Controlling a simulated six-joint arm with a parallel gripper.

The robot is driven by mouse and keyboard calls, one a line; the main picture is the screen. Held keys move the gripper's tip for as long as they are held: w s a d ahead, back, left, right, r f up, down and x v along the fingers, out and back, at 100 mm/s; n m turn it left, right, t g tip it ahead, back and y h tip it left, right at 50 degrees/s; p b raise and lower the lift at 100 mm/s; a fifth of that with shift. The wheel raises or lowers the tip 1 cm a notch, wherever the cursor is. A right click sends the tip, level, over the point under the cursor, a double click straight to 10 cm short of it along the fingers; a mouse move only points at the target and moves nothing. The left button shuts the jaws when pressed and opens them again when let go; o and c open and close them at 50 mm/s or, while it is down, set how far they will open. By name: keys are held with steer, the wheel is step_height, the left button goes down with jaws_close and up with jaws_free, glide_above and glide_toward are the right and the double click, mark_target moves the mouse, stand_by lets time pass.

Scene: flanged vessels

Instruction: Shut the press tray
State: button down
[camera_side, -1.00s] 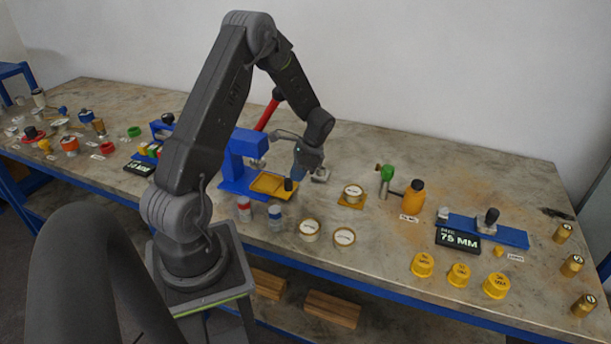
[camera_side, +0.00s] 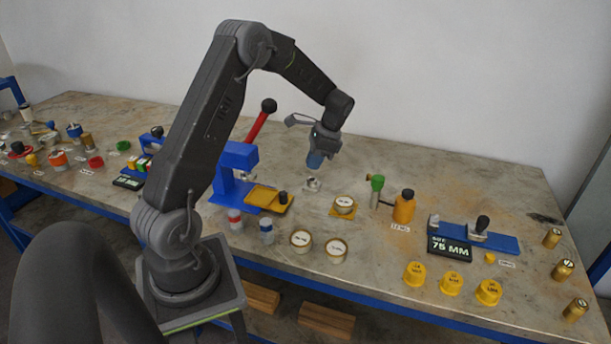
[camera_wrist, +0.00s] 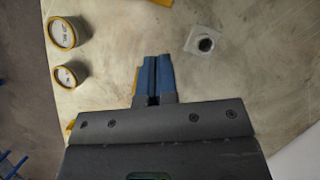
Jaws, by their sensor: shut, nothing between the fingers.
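The blue press (camera_side: 237,160) stands mid-bench with its red lever (camera_side: 258,125) raised. Its yellow press tray (camera_side: 263,196) sticks out on the right side of the press, with a dark knob (camera_side: 283,198) at its outer end. My gripper (camera_side: 314,163) is shut and empty, pointing down in the air to the right of the tray and apart from it. In the wrist view the blue fingers (camera_wrist: 153,70) are together. A yellow edge (camera_wrist: 136,82) shows beside them, partly hidden; I cannot tell whether it is the tray.
A small metal piece (camera_side: 312,184) lies on the bench below my gripper. A round jar (camera_side: 344,204) stands on a yellow pad to the right, near an orange bottle (camera_side: 404,207). Two round jars (camera_side: 301,239) (camera_side: 336,249) and two small bottles (camera_side: 235,219) (camera_side: 266,230) stand in front.

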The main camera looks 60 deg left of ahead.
steer(key=r, duration=0.1)
steer(key=m+g+y, duration=0.1)
steer(key=m+y, duration=0.5)
steer(key=m, duration=0.1)
glide_toward(287, 200)
steer(key=f, duration=0.3)
steer(key=shift+a+f, duration=0.3)
steer(key=shift+f, duration=0.1)
steer(key=s+a, duration=0.2)
steer(key=shift+a+f, duration=0.1)
steer(key=shift+a, duration=0.2)
steer(key=shift+s+a, duration=0.25)
steer(key=shift+a, duration=0.1)
steer(key=shift+s+a, duration=1.65)
steer(key=shift+s, duration=0.05)
